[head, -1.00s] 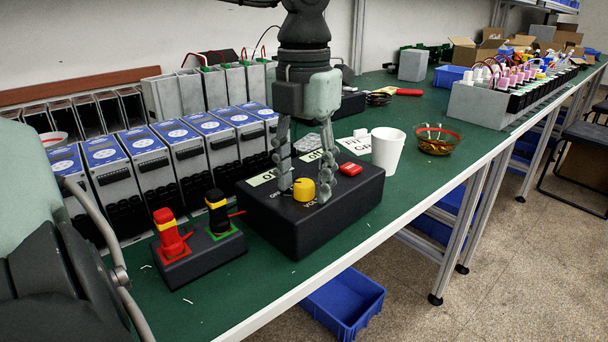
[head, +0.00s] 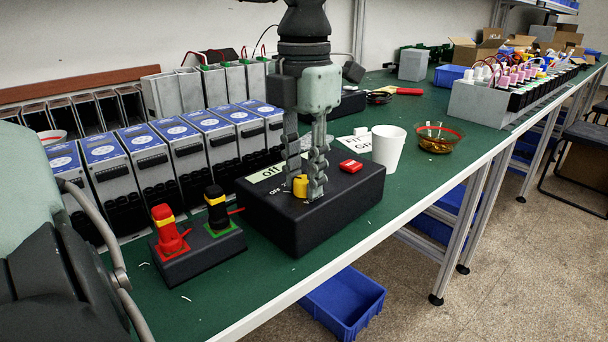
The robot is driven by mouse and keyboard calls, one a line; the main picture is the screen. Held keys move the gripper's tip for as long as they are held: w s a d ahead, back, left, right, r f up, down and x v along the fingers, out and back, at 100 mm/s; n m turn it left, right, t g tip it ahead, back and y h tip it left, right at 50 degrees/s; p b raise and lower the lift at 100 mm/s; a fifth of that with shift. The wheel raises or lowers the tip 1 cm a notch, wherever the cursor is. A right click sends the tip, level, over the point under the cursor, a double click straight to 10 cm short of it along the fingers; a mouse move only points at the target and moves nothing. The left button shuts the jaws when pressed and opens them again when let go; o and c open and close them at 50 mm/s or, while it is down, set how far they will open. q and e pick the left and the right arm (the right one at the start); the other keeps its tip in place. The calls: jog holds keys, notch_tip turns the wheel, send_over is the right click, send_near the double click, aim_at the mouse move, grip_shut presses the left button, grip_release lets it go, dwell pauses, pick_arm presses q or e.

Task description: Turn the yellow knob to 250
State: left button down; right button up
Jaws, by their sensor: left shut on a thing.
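The yellow knob (head: 301,187) stands on top of a black box (head: 315,228) on the green bench. My left gripper (head: 306,180) reaches down from above with its fingers on either side of the knob, shut on it. The fingers hide part of the knob and much of the markings around it, so I cannot read its setting. An "off" label (head: 268,172) shows to the left of the fingers. A red button (head: 350,166) sits on the same box to the right. My right gripper is not in view.
A small box with red and black plugs (head: 198,245) stands left of the knob box. A white cup (head: 388,150) and a glass bowl (head: 436,139) stand to the right. Blue-topped modules (head: 145,160) line the back. The bench's front edge is close.

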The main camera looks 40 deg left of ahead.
aim_at(304, 179)
pick_arm(q)
jog(key=m, duration=0.4)
jog(key=shift+m, duration=0.3)
jog(key=shift+r, duration=0.1)
dwell(0.4)
jog(key=c, duration=1.2)
grip_release()
jog(key=shift+b, duration=0.3)
notch_tip(304, 179, up, 12)
